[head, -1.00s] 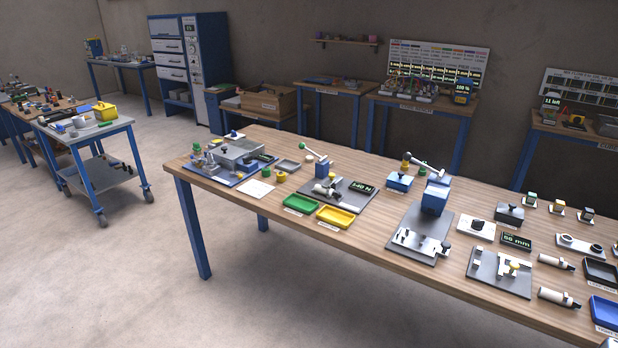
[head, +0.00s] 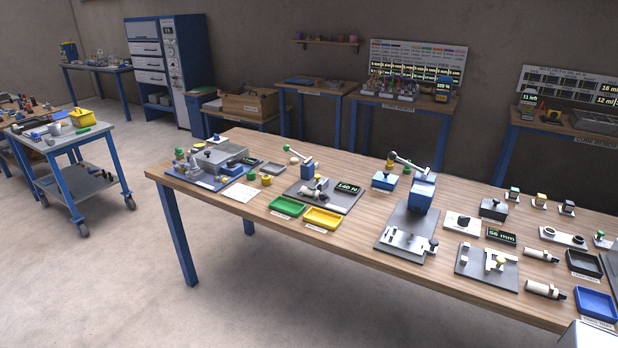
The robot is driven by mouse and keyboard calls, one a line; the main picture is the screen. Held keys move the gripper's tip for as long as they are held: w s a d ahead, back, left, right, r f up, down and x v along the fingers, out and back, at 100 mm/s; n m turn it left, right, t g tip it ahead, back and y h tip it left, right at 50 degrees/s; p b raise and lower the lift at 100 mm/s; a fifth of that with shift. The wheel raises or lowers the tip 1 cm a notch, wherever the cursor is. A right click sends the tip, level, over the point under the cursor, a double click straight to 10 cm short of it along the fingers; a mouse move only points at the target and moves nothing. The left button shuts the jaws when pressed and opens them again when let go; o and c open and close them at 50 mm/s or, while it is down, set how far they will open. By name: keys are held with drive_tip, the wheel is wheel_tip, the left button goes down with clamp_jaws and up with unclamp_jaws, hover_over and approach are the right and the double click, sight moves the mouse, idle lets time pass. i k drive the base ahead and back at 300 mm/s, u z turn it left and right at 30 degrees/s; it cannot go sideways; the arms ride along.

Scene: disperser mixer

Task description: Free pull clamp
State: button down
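No part is labelled legibly as the pull clamp, so I cannot tell for certain which it is. One fixture (head: 341,203) on the long wooden bench has a grey plate, a blue block (head: 308,168), a green-tipped lever (head: 287,130) and a small display in N (head: 348,188). A pale cylindrical part (head: 313,192) lies at its blue block; whether it is clamped is too small to tell. Another fixture with a blue block (head: 423,190), a long lever (head: 408,163) and a metal clamp-like base (head: 405,240) stands to its right.
Green (head: 288,206) and yellow (head: 322,218) trays sit at the bench's (head: 350,242) front edge. A blue tray (head: 596,304) and pale cylinders (head: 542,289) lie at the right. A trolley (head: 75,140) stands left. The floor before the bench is clear.

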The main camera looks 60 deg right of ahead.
sight(317, 182)
drive_tip(key=i, duration=0.95)
drive_tip(key=u, duration=0.1)
drive_tip(key=k, duration=0.95)
drive_tip(key=z, duration=0.15)
drive_tip(key=i, duration=0.75)
drive_tip(key=u, duration=0.05)
